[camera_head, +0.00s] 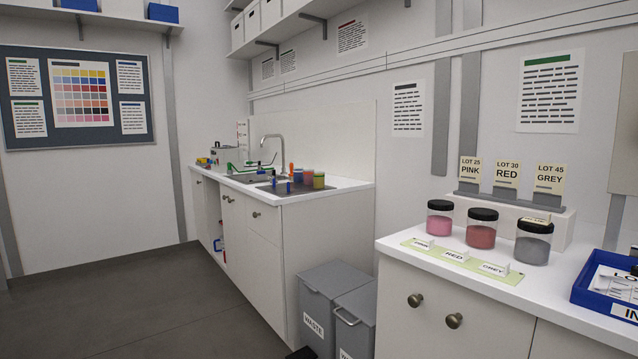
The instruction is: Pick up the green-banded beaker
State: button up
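On the sink counter across the room stands a small group of coloured containers. The rightmost one, an ochre-yellow container with green at its top (319,180), looks like the green-banded beaker, but it is too small to be certain. A reddish container with blue at its top (308,177) stands close to its left. My gripper is not in view.
The sink counter (345,185) has a tap, a basin and small blue and orange items left of the beakers. Two grey waste bins (325,285) stand beside it. At right, a nearer counter (400,242) holds pink, red and grey jars (481,236) and a blue tray (585,290). Floor (180,310) is clear at left.

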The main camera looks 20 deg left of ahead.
aim_at(318, 177)
jog(key=i+j+u, duration=0.65)
jog(key=i, duration=0.35)
jog(key=i+j+u, duration=0.15)
jog(key=i+u, duration=0.2)
jog(key=i, duration=0.2)
jog(key=i+u, duration=0.3)
jog(key=i, duration=0.25)
jog(key=i+u, duration=0.1)
jog(key=i, duration=1.45)
jog(key=i+l+z, duration=0.1)
jog(key=i+z, duration=0.55)
jog(key=z, duration=0.2)
jog(key=i+j+z, duration=0.15)
jog(key=i+z, duration=0.25)
jog(key=i+l+z, duration=0.1)
jog(key=i+z, duration=0.45)
